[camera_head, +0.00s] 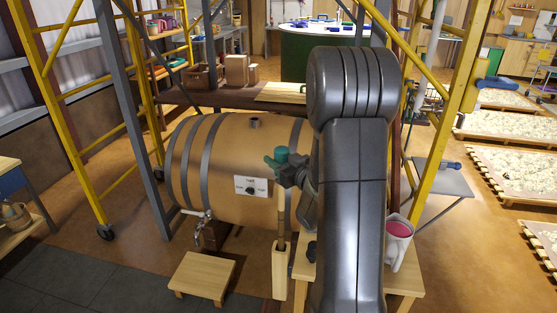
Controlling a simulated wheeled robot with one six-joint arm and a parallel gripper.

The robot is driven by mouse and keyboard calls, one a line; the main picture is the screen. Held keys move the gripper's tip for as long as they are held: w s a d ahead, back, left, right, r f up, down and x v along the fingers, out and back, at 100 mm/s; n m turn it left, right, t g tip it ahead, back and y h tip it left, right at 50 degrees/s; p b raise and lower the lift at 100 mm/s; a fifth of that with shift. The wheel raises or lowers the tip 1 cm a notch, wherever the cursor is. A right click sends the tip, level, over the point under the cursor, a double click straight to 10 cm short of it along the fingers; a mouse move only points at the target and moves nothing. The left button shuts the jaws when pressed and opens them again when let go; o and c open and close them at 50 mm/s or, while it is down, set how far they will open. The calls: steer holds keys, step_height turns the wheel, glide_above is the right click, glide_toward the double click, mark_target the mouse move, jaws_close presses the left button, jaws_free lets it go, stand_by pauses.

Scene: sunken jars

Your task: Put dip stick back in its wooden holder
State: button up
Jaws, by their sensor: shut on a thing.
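The dip stick (281,213) is a thin brown wooden rod, upright, with a teal piece (281,153) at its top. My gripper (284,172) is shut on it just below the teal piece, in front of the barrel. The tall, narrow, pale wooden holder (279,272) stands on the floor directly below. The stick's lower part meets the holder's dark open mouth and appears to be inside it. How deep it goes is hidden by the holder's walls.
A large banded barrel (221,165) with a bung hole on top and a tap (198,215) lies behind. A low wooden stool (203,274) stands left of the holder. A small wooden table (403,277) with a jug (398,243) stands right. Yellow scaffold posts flank the barrel.

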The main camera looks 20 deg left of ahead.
steer(key=shift+f, duration=0.15)
steer(key=shift+f+b, duration=1.6)
steer(key=shift+b, duration=0.45)
steer(key=b, duration=1)
glide_above(283, 223)
steer(key=x, duration=0.3)
steer(key=f, duration=1)
steer(key=shift+d, duration=0.25)
steer(key=shift+f, duration=0.1)
step_height(283, 223, down, 10)
steer(key=b, duration=1)
